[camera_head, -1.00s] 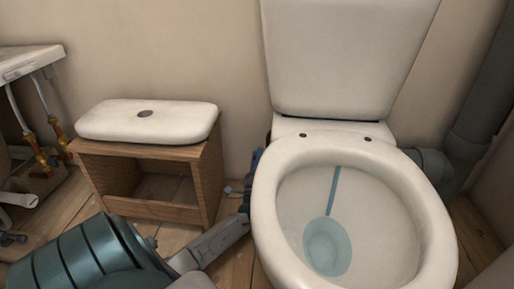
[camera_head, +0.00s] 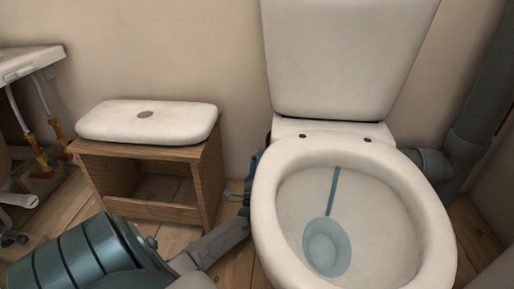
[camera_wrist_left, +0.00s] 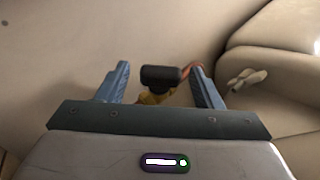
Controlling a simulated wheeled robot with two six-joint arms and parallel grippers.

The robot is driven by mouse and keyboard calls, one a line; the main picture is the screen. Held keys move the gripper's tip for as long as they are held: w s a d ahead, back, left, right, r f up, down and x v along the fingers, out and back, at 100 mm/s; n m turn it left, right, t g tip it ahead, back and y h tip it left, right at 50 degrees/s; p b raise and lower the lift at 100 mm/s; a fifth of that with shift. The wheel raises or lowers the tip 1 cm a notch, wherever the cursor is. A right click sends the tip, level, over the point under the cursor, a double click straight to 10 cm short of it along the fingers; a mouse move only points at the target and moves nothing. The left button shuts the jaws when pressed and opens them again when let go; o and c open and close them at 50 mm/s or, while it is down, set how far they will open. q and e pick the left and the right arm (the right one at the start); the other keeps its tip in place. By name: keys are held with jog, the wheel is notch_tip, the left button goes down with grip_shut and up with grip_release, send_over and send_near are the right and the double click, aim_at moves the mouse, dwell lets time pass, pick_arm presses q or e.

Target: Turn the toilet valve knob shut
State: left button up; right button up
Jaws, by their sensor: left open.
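In the left wrist view, the dark valve knob (camera_wrist_left: 160,76) sits between the two blue fingers of my left gripper (camera_wrist_left: 161,85), with a gap on each side. A yellowish brass valve body (camera_wrist_left: 154,98) shows just below the knob, and a red line runs off it to the right. My left gripper is open. In the head view, the left gripper (camera_head: 250,180) reaches in between the wooden stool and the toilet (camera_head: 352,220), and its tips are partly hidden by the bowl. The knob is hidden in the head view. My right gripper is not in view.
A wooden stool box (camera_head: 207,185) with the white cistern lid (camera_head: 147,122) on top stands left of my left arm. A sink (camera_head: 30,62) with brass pipe fittings is at the far left. A grey drain pipe (camera_head: 485,100) stands at the right. The gap beside the bowl is narrow.

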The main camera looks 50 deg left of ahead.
pick_arm(q)
jog(key=s+d+f+p, duration=0.2)
jog(key=s+d+p, duration=0.4)
jog(key=s+d, duration=0.3)
jog(key=s, duration=0.2)
jog(key=shift+s+d+f, duration=0.2)
jog(key=shift+s+d, duration=0.1)
jog(key=shift+s, duration=0.1)
